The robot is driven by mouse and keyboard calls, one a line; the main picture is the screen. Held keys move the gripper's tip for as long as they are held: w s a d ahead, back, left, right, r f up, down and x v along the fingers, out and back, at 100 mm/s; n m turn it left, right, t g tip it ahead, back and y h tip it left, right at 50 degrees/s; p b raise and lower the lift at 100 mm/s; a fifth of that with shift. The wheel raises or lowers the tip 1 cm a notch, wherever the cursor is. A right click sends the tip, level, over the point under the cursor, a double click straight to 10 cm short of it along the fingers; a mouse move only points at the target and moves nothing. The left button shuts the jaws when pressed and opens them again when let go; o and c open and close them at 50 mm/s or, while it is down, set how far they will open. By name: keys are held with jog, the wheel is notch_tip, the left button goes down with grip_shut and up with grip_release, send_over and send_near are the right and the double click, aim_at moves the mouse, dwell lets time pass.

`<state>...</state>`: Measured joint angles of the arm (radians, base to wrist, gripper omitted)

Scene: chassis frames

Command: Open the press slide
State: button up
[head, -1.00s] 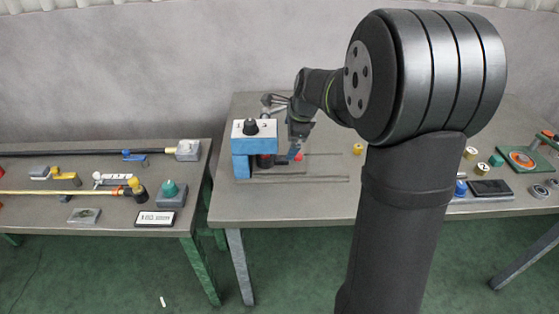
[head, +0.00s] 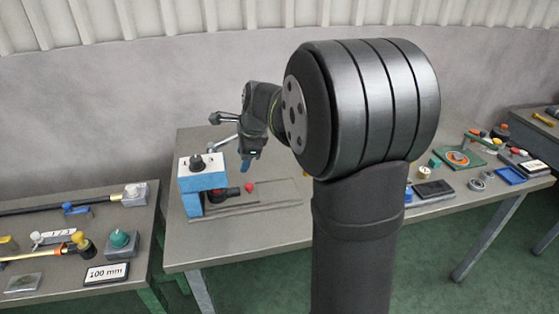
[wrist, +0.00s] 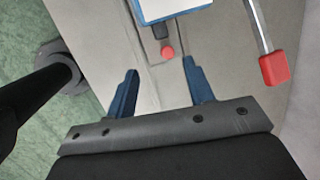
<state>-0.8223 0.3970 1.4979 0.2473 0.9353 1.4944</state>
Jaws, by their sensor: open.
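The press (head: 203,181) has a blue frame and a white top with a black knob, and stands on the left part of the middle table. Its slide (head: 228,194) is a dark piece low at the frame's right side, ending in a red knob (head: 249,187). The red knob also shows in the wrist view (wrist: 167,52), just outside the blue and white press edge (wrist: 170,10). My gripper (head: 246,165) is above the red knob, fingers pointing down. In the wrist view my gripper (wrist: 160,72) is open and empty, with the knob beyond its blue fingertips.
A metal rod with a red grip (wrist: 275,68) rises beside the press, right of my fingers. A flat grey base (head: 265,200) extends right from the press. The left table (head: 60,225) holds rods, clamps and a "100 mm" plate. Several small parts lie farther right.

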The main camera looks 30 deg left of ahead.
aim_at(249, 185)
jog(key=w+d+r+m+g, duration=0.1)
jog(key=w+d+m+g, duration=0.2)
jog(key=w, duration=0.6)
jog(key=shift+h, duration=0.3)
jog(key=x, duration=1.7)
jog(key=shift+s+a, duration=0.15)
jog(key=shift+s, duration=0.05)
grip_shut()
